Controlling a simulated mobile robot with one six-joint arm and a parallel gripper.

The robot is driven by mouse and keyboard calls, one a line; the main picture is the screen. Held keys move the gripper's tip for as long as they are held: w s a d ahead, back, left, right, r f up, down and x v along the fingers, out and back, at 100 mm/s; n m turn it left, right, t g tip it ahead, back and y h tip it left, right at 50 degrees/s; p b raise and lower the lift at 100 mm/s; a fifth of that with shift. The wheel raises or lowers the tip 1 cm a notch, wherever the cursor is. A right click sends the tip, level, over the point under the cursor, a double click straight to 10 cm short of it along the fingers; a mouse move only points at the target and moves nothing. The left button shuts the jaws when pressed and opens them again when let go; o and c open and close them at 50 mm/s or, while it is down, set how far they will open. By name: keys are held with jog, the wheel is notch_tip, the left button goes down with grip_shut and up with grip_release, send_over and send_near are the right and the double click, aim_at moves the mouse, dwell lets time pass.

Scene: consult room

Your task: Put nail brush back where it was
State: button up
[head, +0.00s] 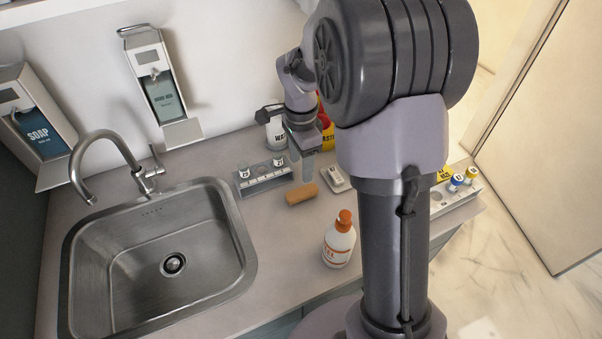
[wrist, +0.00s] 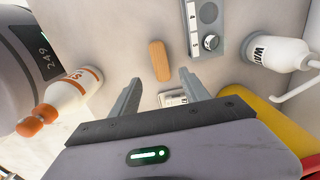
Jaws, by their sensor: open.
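The wooden-looking nail brush (head: 301,194) lies on the grey counter (head: 290,235), right of the sink and near a grey rack. It also shows in the wrist view (wrist: 160,60), lying beyond my fingertips. My gripper (head: 308,170) points down above the counter, just behind the brush in the head view. In the wrist view my gripper (wrist: 159,86) is open and nothing is between its fingers. A small white labelled item (head: 336,178) lies right of the brush; in the wrist view it shows between my fingers, farther off, partly hidden.
The grey rack (head: 262,180) holds small white pots. A white bottle with an orange cap (head: 339,243) stands in front of the brush. A white bottle (wrist: 275,52) and a yellow-and-red container (wrist: 268,125) stand near my gripper. The steel sink (head: 160,265) is at left.

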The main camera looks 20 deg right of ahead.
jog(key=s+a+r+n+t, duration=0.4)
jog(key=s+a+r+n, duration=0.45)
jog(key=s+r, duration=0.45)
jog(key=s+a+r+n+t+y, duration=0.1)
jog(key=s+a+n, duration=0.3)
jog(key=s, duration=0.4)
jog(key=shift+s+a+r+n+t+y, duration=0.15)
jog(key=shift+a+r+n+t+y, duration=0.25)
jog(key=shift+n+y, duration=0.15)
jog(key=shift+d+f, duration=0.1)
notch_tip(320, 180, down, 6)
jog(key=b, duration=0.6)
jog(key=shift+f, duration=0.15)
